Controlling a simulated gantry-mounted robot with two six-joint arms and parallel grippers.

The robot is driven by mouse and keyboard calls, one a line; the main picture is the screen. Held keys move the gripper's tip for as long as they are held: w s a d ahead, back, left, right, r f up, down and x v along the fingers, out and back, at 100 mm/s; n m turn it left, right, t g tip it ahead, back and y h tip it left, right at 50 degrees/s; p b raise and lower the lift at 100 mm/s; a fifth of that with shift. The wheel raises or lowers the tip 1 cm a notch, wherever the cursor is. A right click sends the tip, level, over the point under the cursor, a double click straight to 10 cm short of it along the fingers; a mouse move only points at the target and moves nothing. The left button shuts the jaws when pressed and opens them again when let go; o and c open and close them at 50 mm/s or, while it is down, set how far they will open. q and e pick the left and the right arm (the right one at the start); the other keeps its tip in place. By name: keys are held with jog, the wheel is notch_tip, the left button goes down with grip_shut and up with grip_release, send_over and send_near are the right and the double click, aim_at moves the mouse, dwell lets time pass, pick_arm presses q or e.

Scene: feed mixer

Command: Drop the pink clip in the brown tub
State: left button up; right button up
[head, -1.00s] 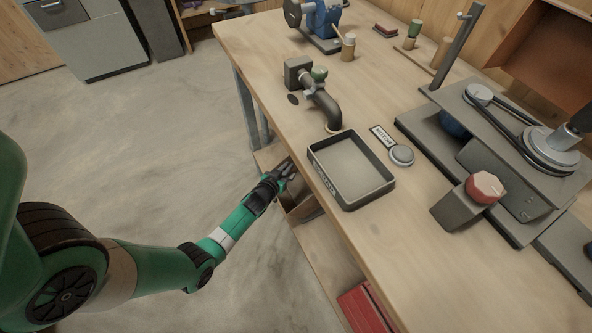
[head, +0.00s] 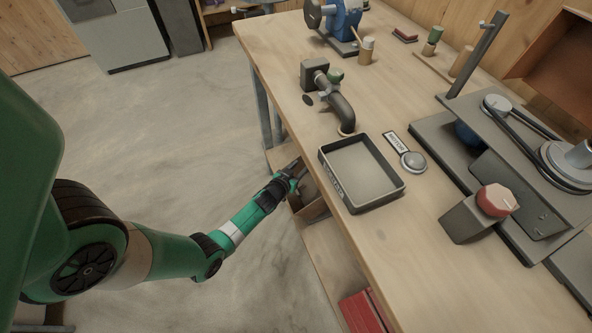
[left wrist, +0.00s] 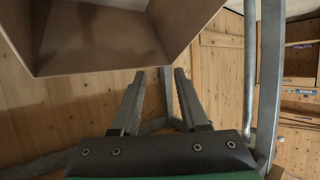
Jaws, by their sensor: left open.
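No pink clip can be made out in either view. A brown open-topped tub (head: 314,211) sits low beside the bench's left edge, partly hidden under the top and by my arm. In the left wrist view a brown tub (left wrist: 50,57) fills the upper left, its inside facing the camera and looking empty where it shows. My left gripper (head: 298,168) is at the bench's left edge, close to the tub. In the left wrist view its two fingers (left wrist: 160,72) are apart with nothing between them, just below the tub's rim. My right gripper is out of view.
The wooden bench top (head: 285,45) carries a grey tray (head: 351,206), a curved pipe (head: 342,106), a round button (head: 413,162) and a machine with a red knob (head: 495,200). A red box (head: 362,312) sits on the lower shelf. The floor left of the bench is clear.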

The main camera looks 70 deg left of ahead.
pick_arm(q)
jog(key=p+v, duration=0.3)
jog(key=v, duration=0.8)
jog(key=shift+d, duration=0.15)
jog(key=shift+r, duration=0.1)
dwell(0.3)
